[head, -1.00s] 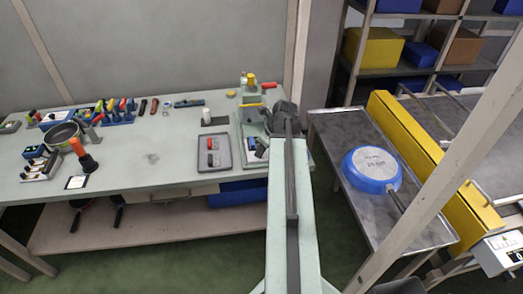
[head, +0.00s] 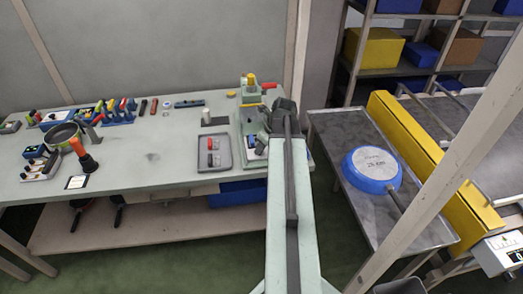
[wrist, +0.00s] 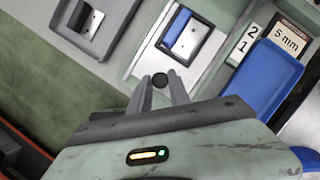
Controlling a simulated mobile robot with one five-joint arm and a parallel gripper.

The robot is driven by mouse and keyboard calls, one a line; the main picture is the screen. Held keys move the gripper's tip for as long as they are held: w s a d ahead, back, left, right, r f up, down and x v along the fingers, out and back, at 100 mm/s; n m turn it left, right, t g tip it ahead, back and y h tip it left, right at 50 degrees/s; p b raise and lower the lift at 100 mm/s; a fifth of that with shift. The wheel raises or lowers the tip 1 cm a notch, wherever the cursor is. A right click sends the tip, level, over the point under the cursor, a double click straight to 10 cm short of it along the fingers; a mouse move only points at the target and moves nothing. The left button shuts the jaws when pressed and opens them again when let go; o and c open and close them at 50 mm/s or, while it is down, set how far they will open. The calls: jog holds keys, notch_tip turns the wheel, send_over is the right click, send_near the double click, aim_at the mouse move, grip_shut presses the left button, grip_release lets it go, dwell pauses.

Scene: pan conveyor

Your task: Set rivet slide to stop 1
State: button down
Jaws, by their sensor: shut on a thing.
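In the wrist view my gripper (wrist: 162,92) is shut on a small dark round knob (wrist: 160,80), which shows between the two fingertips. I take it for the rivet slide's knob; the rest of the slide is hidden below the fingers. Labels "2" and "1" (wrist: 246,39) and a "5 mm" plate (wrist: 290,38) are up and to the right of the knob. A pale fixture with a blue part (wrist: 182,30) in its recess lies just beyond the fingers. In the head view the riveting station (head: 249,95) is at the table's right end, and my arm hides the fingertips.
A grey tray (head: 226,164) with red and dark parts lies left of the station. A blue tray (wrist: 262,78) is right of the fingers in the wrist view. Tools line the back of the table (head: 150,190). A blue pan (head: 370,168) lies on the metal side table.

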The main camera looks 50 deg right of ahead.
jog(key=w+d, duration=0.1)
jog(key=w, duration=0.1)
jog(key=w+d, duration=0.3)
jog(key=w, duration=0.1)
jog(key=shift+w+d, duration=0.15)
jog(key=shift+d, duration=0.2)
jog(key=c, duration=1.2)
grip_release()
jog(key=shift+a, duration=0.1)
jog(key=shift+c, duration=0.2)
jog(key=p+v, duration=0.7)
jog(key=v, duration=0.1)
jog(key=shift+f, duration=0.15)
